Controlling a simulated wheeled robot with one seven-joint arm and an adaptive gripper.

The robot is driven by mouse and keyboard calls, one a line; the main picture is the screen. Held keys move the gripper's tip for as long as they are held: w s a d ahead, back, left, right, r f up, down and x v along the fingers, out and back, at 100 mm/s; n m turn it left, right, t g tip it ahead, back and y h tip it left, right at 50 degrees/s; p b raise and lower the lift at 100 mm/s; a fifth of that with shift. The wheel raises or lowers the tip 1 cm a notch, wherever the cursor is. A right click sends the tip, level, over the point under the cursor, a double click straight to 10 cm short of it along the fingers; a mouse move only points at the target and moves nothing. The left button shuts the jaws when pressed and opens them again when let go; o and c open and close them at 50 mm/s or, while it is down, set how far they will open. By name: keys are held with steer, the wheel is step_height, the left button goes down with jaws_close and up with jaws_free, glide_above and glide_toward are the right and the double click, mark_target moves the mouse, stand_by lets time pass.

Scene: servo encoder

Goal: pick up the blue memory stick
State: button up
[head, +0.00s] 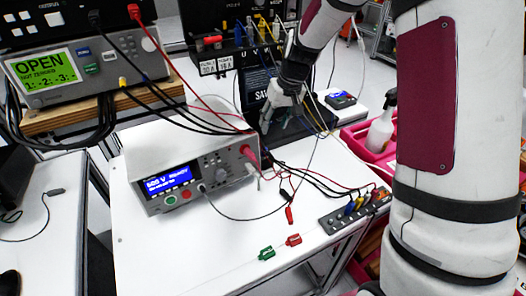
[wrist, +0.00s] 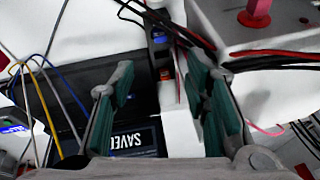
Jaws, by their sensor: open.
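My gripper (head: 279,118) is low over the white bench behind the meter, in front of the black panel. In the wrist view my gripper (wrist: 163,82) is open, its two green-padded fingers apart, with nothing held. A small dark item with a blue patch (wrist: 159,38) lies beyond the fingertips, near the middle line between them; it may be the blue memory stick, but I cannot tell for sure. I cannot make out the memory stick in the head view.
The white meter (head: 190,178) with a blue display stands left of my gripper. Black and red cables cross the bench; blue and yellow wires (wrist: 45,85) hang left of the fingers. A terminal strip (head: 345,215) is at front right. The front of the bench has free room.

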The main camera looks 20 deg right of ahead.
mark_target(265, 149)
steer(key=x, duration=1.2)
steer(key=shift+f+p, duration=0.2)
steer(key=shift+p, duration=0.1)
steer(key=c, duration=1)
